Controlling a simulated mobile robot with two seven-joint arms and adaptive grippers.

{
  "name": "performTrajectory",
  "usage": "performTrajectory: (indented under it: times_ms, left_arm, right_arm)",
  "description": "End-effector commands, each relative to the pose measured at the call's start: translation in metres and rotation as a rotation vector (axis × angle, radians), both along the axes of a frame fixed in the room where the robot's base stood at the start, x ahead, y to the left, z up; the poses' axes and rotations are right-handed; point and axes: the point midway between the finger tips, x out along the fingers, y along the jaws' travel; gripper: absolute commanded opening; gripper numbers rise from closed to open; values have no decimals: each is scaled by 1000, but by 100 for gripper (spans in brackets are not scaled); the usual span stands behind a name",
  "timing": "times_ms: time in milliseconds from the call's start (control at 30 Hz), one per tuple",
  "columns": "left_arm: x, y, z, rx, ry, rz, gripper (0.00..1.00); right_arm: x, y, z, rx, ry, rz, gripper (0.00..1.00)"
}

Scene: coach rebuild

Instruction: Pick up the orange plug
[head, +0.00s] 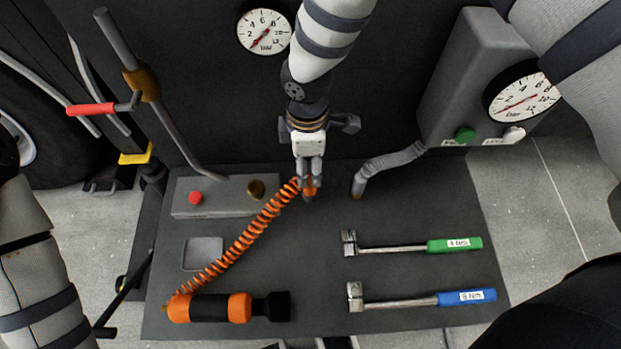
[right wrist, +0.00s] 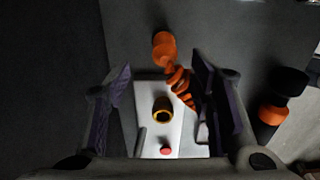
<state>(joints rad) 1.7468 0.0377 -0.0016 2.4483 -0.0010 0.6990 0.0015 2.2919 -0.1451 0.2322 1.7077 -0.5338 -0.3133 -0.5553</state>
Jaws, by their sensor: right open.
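The orange plug (head: 310,187) is at the upper end of an orange coiled cord (head: 240,240) above the dark table. In the right wrist view the plug (right wrist: 163,45) shows just beyond the fingers, with the coil (right wrist: 181,84) beside the right-hand finger. My right gripper (head: 309,176) points down right at the plug and partly covers it in the head view. In the wrist view the right gripper (right wrist: 160,76) has its fingers wide apart, with nothing clamped between them. My left arm shows at the lower left of the head view, but its gripper does not show.
An orange-black tool (head: 212,308) lies at the cord's lower end. A grey box (head: 222,207) has a red button (head: 195,198) and a brass socket (head: 256,189). Green-handled (head: 455,244) and blue-handled (head: 467,297) wrenches lie right. A grey hose (head: 388,166) stands right of the gripper.

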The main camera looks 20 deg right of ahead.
Motion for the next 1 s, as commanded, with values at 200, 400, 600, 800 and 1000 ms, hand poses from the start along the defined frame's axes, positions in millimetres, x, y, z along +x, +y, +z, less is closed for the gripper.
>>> performTrajectory:
  times_ms: [200,400,600,800,1000]
  left_arm:
    - [-2,0,-2,-1,7,-1,40]
    - [-5,0,-6,0,18,-1,40]
    - [-5,0,-6,0,17,-1,40]
    - [-5,0,-6,0,17,-1,40]
    - [-5,0,-6,0,17,-1,40]
  right_arm:
    - [-6,0,-33,-1,1,1,49]
    - [-8,0,-64,1,0,-1,49]
    - [-7,0,-64,1,-3,-1,49]
    - [-7,0,-64,1,-3,-2,11]
    - [-7,0,-64,1,-3,-2,0]
